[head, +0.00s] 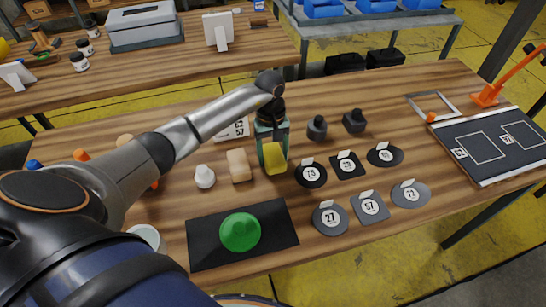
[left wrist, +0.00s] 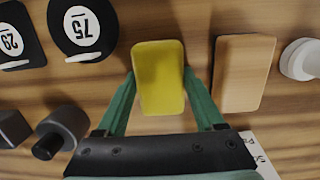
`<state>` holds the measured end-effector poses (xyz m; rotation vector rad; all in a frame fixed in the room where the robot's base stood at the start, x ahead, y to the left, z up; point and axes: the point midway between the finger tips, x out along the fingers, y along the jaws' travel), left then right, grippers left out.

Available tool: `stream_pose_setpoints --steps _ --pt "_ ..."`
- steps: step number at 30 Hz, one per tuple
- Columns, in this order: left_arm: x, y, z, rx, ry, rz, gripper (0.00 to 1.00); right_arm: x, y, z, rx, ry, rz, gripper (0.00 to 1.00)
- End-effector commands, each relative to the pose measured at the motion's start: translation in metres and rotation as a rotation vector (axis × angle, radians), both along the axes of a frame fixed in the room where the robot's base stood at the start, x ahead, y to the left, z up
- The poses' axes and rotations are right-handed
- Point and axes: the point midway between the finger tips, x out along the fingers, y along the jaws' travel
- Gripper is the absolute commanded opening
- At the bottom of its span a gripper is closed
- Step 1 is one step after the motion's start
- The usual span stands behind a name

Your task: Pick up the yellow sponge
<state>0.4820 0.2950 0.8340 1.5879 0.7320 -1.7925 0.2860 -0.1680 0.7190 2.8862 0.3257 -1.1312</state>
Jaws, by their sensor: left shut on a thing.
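The yellow sponge (head: 274,158) is between the fingers of my left gripper (head: 270,148), near the middle of the wooden table in the head view. In the left wrist view the yellow sponge (left wrist: 158,76) sits between the two green fingers of the left gripper (left wrist: 162,98), which are shut on it. Whether the sponge touches the tabletop is hard to tell. My right gripper is in neither view.
A tan block (head: 238,165) and a white knobbed piece (head: 204,177) stand just left of the sponge. Black numbered discs and squares, such as the disc marked 27 (head: 329,218), lie to the right. A green dome on a black mat (head: 282,233) is in front. Dark knobbed weights (head: 317,127) stand behind.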

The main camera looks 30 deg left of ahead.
Motion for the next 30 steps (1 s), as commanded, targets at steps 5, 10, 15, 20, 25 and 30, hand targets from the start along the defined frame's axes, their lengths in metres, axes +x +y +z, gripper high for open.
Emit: stream_pose_setpoints --steps 5,10,15,20,25,30 --pt "0.000 0.000 0.000 0.000 0.000 0.000 0.41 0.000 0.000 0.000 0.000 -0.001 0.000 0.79" --pt "0.000 0.000 0.000 0.000 0.000 0.000 0.22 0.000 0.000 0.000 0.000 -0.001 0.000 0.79" --pt "0.000 0.000 0.000 0.001 -0.001 0.000 0.16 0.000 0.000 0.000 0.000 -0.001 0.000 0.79" --pt "0.000 0.000 0.002 0.000 -0.001 0.000 0.16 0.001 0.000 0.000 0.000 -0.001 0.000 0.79" --pt "0.001 0.001 0.012 0.002 -0.003 0.000 0.16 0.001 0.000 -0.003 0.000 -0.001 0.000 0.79" --pt "-0.004 0.007 0.040 0.005 -0.005 0.002 0.16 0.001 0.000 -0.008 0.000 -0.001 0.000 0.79"
